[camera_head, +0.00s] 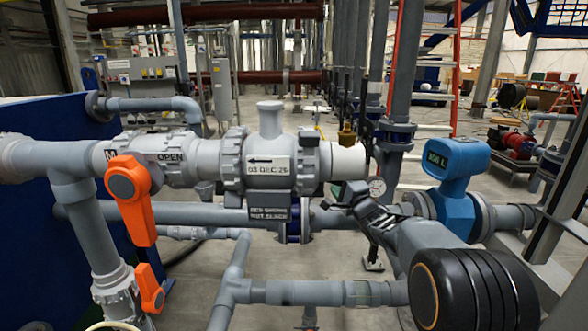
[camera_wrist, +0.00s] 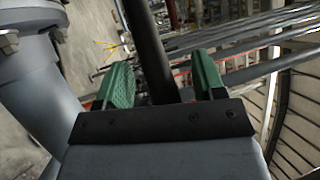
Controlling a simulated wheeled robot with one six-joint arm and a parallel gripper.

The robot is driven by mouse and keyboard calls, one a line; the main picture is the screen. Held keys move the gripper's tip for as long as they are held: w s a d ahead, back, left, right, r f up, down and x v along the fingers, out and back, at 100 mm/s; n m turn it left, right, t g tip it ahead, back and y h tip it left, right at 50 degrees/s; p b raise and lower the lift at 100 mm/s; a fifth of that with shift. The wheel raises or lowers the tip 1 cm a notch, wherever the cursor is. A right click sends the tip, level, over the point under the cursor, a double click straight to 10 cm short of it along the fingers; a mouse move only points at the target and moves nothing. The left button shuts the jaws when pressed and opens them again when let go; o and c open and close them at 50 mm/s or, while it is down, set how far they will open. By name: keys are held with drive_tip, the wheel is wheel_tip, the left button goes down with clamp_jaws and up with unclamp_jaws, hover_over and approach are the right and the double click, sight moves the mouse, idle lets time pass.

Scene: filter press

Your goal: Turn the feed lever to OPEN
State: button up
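The large orange lever (camera_head: 138,212) sits on the grey valve at the left in the head view. Its handle hangs down from its round hub, slightly tilted to the right. An OPEN label (camera_head: 170,156) is on the pipe, up and right of the hub. A second, smaller orange lever (camera_head: 150,288) is lower down; I cannot tell which is the feed lever. My gripper (camera_head: 335,196) is right of both levers, apart from them. In the wrist view its green finger pads (camera_wrist: 163,80) stand apart, with a dark rod between them and gaps on both sides.
A grey valve body labelled 03 DEC 25 (camera_head: 269,166) stands between the large lever and my gripper. Lower grey pipes (camera_head: 305,293) run across the front. A blue panel (camera_head: 40,240) is at left.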

drive_tip(key=c, duration=0.7)
drive_tip(key=shift+o, duration=0.2)
drive_tip(key=f+b, duration=0.1)
drive_tip(key=b, duration=0.6)
drive_tip(key=shift+r, duration=0.1)
drive_tip(key=shift+r+b, duration=0.1)
drive_tip(key=shift+b, duration=0.5)
